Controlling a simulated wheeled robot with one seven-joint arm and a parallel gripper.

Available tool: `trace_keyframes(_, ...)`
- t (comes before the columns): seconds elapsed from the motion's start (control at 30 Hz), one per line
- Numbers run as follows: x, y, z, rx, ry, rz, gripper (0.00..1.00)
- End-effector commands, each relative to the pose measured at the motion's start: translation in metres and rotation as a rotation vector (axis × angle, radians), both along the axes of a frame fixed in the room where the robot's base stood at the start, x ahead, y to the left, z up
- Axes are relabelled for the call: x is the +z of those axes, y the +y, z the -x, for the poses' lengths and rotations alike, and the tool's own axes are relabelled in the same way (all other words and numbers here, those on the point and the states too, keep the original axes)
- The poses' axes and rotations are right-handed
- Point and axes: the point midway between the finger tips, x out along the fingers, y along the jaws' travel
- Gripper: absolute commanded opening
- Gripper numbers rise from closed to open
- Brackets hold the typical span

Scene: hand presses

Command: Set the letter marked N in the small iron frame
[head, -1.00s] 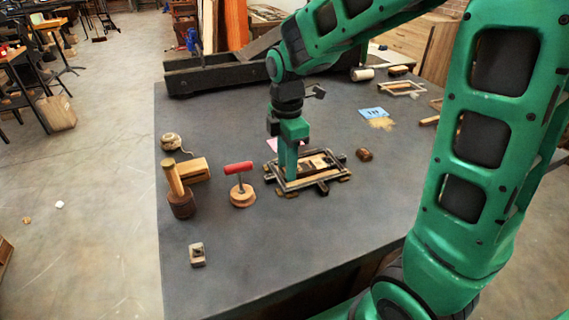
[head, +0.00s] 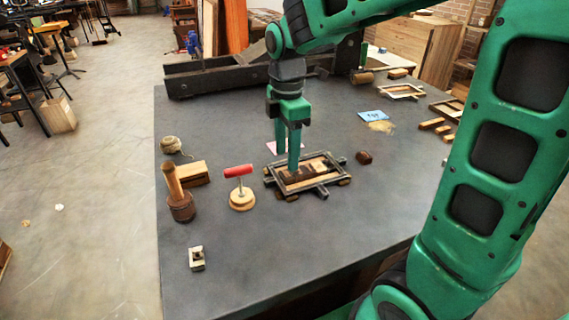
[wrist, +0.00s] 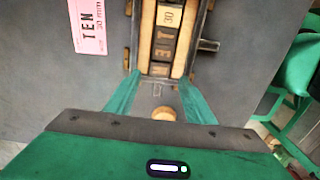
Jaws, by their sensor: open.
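The small iron frame (head: 323,188) lies on the dark table, with pale wooden strips and dark letter blocks inside. In the wrist view the frame (wrist: 207,22) holds a row of blocks between two strips: a pale one marked 30 (wrist: 169,16), then T (wrist: 165,33), E (wrist: 163,51) and, nearest my fingers, one that looks like the letter N (wrist: 160,70). My gripper (head: 286,160) is open over the frame's left part. In the wrist view its fingers (wrist: 160,76) stand on either side of the row's near end, with a gap between them.
A pink card reading TEN (wrist: 88,27) lies beside the frame. A red-handled tool (head: 239,172), a mallet (head: 180,200) and a wooden block (head: 193,174) stand left. A brown block (head: 364,157) sits right. The table front (head: 290,245) is mostly clear.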

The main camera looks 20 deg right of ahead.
Motion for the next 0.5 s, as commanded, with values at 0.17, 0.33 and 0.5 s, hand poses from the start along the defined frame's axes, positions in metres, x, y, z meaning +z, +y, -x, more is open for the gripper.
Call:
trace_keyframes(0.17, 0.036, 0.000, -0.001, 0.000, -0.003, 0.000, 0.49)
trace_keyframes(0.33, 0.058, 0.000, -0.001, -0.001, -0.002, 0.000, 0.49)
trace_keyframes(0.5, 0.068, 0.000, -0.001, -0.001, 0.000, 0.000, 0.49)
